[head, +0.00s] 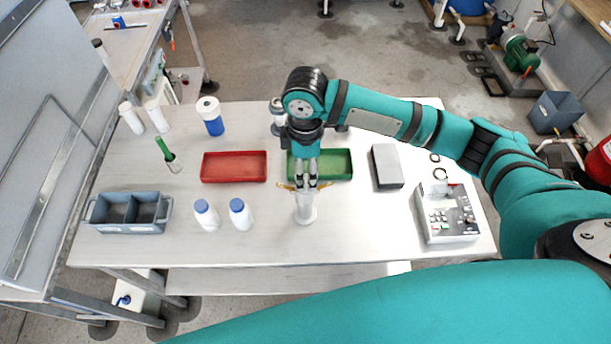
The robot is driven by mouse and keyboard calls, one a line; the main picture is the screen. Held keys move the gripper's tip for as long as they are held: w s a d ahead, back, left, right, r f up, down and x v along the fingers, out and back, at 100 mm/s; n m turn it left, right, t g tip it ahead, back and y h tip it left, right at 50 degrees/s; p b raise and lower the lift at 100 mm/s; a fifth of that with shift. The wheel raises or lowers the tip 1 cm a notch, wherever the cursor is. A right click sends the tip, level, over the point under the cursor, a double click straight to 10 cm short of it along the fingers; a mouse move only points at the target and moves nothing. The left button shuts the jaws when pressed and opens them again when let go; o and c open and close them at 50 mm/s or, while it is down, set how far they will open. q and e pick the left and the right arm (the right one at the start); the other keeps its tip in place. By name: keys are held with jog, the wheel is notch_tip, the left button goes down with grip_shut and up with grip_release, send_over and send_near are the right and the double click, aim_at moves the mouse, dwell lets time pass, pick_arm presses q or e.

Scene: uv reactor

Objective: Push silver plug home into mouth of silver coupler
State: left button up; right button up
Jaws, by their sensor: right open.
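A pale silver upright cylinder (305,211) with a wider foot stands on the table near the front middle. It looks like the silver coupler. My right gripper (305,186) points straight down over its top, with its fingers open and gold-coloured parts showing at both sides. The gripper hides the cylinder's mouth, so I cannot make out the silver plug or tell how deep it sits. My left gripper is out of view.
Behind the gripper is a green tray (335,164), with a red tray (234,181) to its left. Two blue-capped white bottles (207,217) stand left of the cylinder. A grey box (387,167) and a control box (448,213) are on the right. A divided grey bin (129,228) is far left.

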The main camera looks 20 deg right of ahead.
notch_tip(320, 180, up, 7)
dwell(0.3)
jog(key=shift+f, duration=0.15)
dwell(0.3)
